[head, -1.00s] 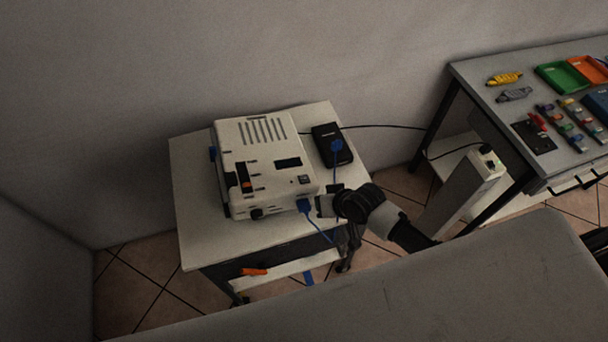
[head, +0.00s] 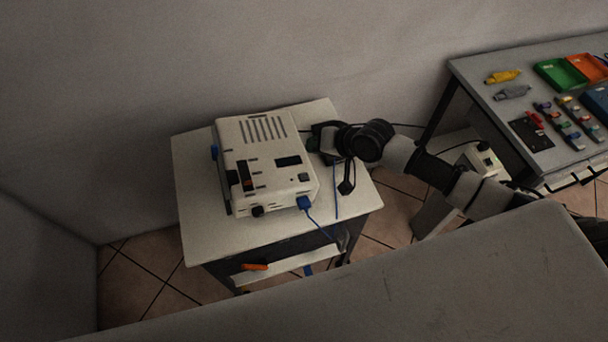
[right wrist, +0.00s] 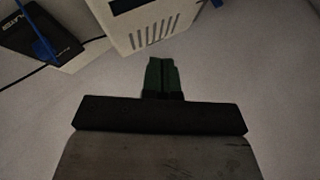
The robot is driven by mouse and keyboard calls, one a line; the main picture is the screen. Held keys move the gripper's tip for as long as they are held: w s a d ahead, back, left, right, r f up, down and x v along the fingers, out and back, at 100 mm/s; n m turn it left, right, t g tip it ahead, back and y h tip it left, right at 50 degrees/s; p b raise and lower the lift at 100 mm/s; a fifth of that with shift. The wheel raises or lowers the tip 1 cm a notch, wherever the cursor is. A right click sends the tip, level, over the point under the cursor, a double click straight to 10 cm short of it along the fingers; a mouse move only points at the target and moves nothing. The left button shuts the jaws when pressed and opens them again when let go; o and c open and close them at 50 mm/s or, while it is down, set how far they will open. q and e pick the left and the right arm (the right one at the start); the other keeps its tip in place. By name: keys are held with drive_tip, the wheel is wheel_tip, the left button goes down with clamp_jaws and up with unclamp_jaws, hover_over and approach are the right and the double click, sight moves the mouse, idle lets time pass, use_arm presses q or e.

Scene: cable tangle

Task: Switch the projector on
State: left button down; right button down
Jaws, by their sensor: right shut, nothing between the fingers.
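The projector (head: 265,150) is a white box with vent slots on its top. It stands on a small white table (head: 205,235). A dark panel with a red part (head: 246,181) is on its left side, and a small dark square (head: 304,177) is near its front right corner. A blue plug (head: 304,202) sits at its front edge. My right gripper (head: 313,143) is just right of the projector. In the right wrist view its green fingertips (right wrist: 162,76) are together and empty, with the projector (right wrist: 150,22) beyond them. My left gripper is not in view.
A black box (right wrist: 48,35) with a blue cable is mostly hidden behind my right gripper in the head view. A workbench (head: 500,125) with trays and tools stands at the right. A large grey surface (head: 430,270) fills the foreground.

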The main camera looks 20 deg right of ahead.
drive_tip(key=b, duration=0.6)
hover_over(308, 177)
drive_tip(key=f, duration=0.6)
drive_tip(key=shift+w+d+f, duration=0.25)
drive_tip(key=shift+d+f, duration=0.1)
drive_tip(key=shift+f, duration=0.05)
drive_tip(key=shift+a+f+b, duration=0.2)
drive_tip(key=shift+f+b, duration=0.25)
drive_tip(key=shift+f, duration=0.45)
drive_tip(key=shift+f, duration=0.1)
drive_tip(key=shift+f, duration=0.3)
drive_tip(key=shift+a+f, duration=0.15)
drive_tip(key=shift+f, duration=0.25)
idle(0.9)
drive_tip(key=shift+r+p, duration=0.55)
drive_tip(key=shift+r, duration=0.25)
drive_tip(key=shift+r, duration=0.1)
